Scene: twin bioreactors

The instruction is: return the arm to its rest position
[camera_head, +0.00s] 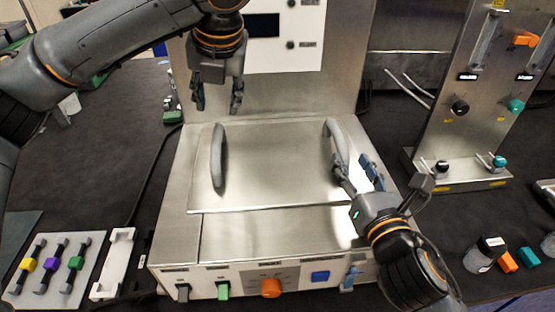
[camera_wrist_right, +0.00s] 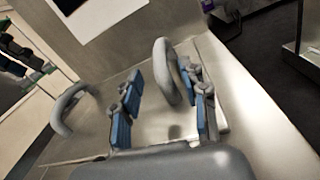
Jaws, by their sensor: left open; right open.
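My left gripper (camera_head: 217,100) hangs from the arm at upper left, open and empty, fingers pointing down over the back of the steel bioreactor housing (camera_head: 265,235). My right gripper (camera_head: 355,165) is open near the right grey handle (camera_head: 333,140) on the flat steel lid (camera_head: 270,165). In the right wrist view, the gripper's blue-padded fingers (camera_wrist_right: 168,95) are spread apart, and the right handle (camera_wrist_right: 163,70) shows between and beyond them. I cannot tell whether they touch it. The left handle (camera_head: 218,155) stands clear of both grippers.
An orange knob (camera_head: 270,287) and several switches line the front panel. A flow-meter panel (camera_head: 470,100) stands at right. A small jar (camera_head: 485,254) lies front right. A tray of coloured clamps (camera_head: 55,265) and a white holder (camera_head: 113,263) lie front left.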

